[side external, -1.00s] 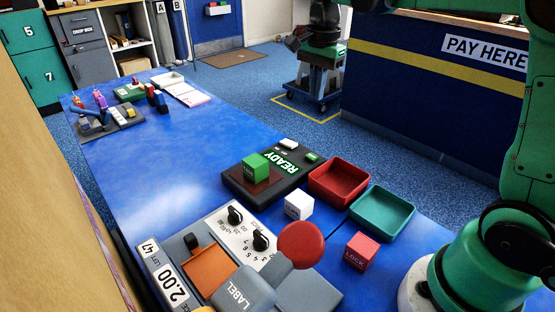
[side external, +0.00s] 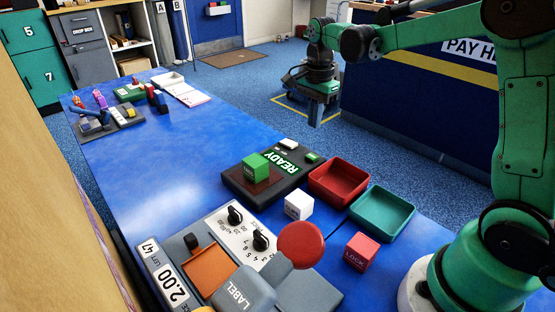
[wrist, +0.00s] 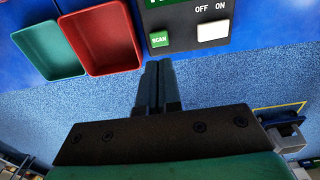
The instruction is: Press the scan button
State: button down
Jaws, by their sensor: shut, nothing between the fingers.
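The scan button (wrist: 159,40) is a small green square marked SCAN at a corner of the dark scanner (wrist: 185,18). In the side view the green button (side external: 312,157) sits right of the lit READY display on the scanner (side external: 238,184). A green cube (side external: 256,166) rests on the scanner's brown plate. My gripper (side external: 315,122) is shut and empty, pointing down, beyond the scanner in the side view. In the wrist view its shut fingertips (wrist: 159,64) show just below the scan button in the picture, apart from it. I cannot tell their exact height.
A white OFF/ON switch (wrist: 213,32) is beside the scan button. A red tray (side external: 337,171) and a teal tray (side external: 388,206) stand nearby. A white cube (side external: 298,206), a red LOCK cube (side external: 361,251) and a label machine (side external: 245,293) are closer to the camera.

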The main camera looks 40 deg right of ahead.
aim_at(311, 156)
notch_tip(311, 156, down, 8)
jog(key=shift+r, duration=0.25)
jog(key=shift+f, duration=0.95)
notch_tip(311, 156, up, 15)
jog(key=shift+f, duration=0.2)
dwell(0.6)
jog(key=s+a+f+n+t, duration=0.3)
jog(key=s+a+n+t, duration=0.4)
jog(key=n, duration=1.1)
jog(key=s+a, duration=0.2)
jog(key=s, duration=0.1)
jog(key=shift+a, duration=0.4)
